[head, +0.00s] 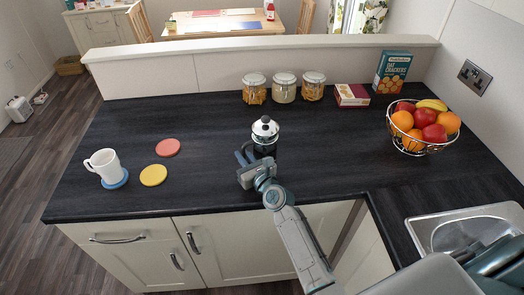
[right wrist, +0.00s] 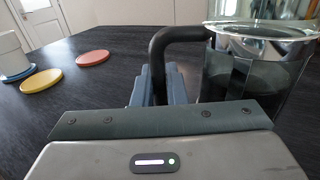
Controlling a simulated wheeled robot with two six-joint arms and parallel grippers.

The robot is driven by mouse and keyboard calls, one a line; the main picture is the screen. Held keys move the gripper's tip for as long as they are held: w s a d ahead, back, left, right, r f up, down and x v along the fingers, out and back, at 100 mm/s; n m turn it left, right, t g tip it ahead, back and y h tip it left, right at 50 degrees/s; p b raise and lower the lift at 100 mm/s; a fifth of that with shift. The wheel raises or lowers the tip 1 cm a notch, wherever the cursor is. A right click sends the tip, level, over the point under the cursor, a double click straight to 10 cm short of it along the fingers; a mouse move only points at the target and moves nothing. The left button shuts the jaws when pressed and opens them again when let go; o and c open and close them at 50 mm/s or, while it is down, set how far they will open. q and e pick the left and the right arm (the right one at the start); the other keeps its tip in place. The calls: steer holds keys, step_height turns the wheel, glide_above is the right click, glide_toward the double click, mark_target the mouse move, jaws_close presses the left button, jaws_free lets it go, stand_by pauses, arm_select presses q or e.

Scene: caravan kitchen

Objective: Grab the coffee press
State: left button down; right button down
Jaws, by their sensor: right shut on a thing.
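The coffee press (head: 265,131) stands upright on the dark counter, with a chrome lid, a black knob and a dark glass body. In the right wrist view the press (right wrist: 255,75) is at the right, its black handle (right wrist: 162,45) reaching left and down between the fingers. My right gripper (head: 243,158) is at the near left side of the press, shut on the handle. In the right wrist view its blue-grey fingers (right wrist: 157,86) are around the lower handle. The base of the press is hidden by the gripper. My left gripper is not in view.
A white mug (head: 104,165) stands on a blue coaster at the left, near red (head: 168,147) and yellow (head: 153,175) coasters. Several jars, boxes and a fruit bowl (head: 422,146) line the back and right. A sink (head: 470,230) is at the near right. Counter around the press is clear.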

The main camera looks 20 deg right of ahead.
mark_target(243, 146)
steer(key=shift+r, duration=0.1)
stand_by(0.3)
steer(key=shift+w+r+p, duration=0.1)
steer(key=shift+r+p, duration=0.5)
steer(key=shift+r, duration=0.2)
step_height(243, 146, up, 4)
steer(key=shift+f+p, duration=0.25)
steer(key=shift+p, duration=0.75)
steer(key=shift+r+p, duration=0.55)
steer(key=shift+r, duration=1.75)
